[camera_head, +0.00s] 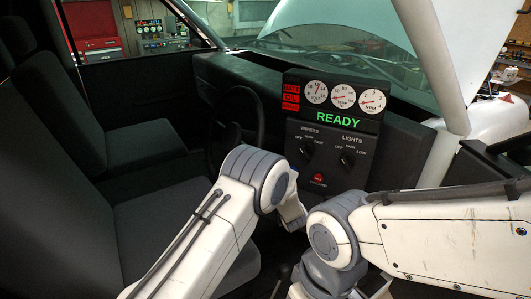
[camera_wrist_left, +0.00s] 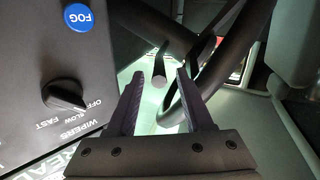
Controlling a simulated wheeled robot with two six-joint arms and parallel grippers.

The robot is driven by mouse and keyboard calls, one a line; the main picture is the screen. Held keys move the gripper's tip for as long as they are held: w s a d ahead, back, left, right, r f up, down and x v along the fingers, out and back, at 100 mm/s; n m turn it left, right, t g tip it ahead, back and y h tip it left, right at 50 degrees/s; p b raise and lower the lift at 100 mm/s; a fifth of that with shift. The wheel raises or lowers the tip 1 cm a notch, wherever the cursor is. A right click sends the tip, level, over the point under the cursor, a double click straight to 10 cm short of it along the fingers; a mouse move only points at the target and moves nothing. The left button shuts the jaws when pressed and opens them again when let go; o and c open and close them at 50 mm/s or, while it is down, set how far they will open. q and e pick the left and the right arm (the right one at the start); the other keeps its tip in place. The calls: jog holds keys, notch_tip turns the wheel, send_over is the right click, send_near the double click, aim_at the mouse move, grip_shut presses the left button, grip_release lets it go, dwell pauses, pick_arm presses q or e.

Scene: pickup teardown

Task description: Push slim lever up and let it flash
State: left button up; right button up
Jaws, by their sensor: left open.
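In the left wrist view, a slim dark lever (camera_wrist_left: 159,78) with a pale round end shows ahead of my left gripper (camera_wrist_left: 160,73). My left gripper is open. The lever's end lies between the two fingertips in the picture; I cannot tell whether either finger touches it. In the head view the lever and my left gripper's fingers are hidden behind my left arm. The dash panel's display (camera_head: 338,119) reads READY in green. My right arm shows in the head view, but its gripper does not.
The steering wheel (camera_head: 259,122) stands left of the dash panel (camera_head: 325,165); its rim also curves close beside my right-hand finger in the wrist view (camera_wrist_left: 215,75). The panel, with a wipers knob (camera_wrist_left: 65,97) and blue FOG button (camera_wrist_left: 78,16), is close on the left.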

pick_arm(q)
jog(key=p+x, duration=0.2)
jog(key=x, duration=0.5)
jog(key=shift+d, duration=0.1)
grip_shut()
jog(key=shift+r, duration=0.1)
dwell(1.2)
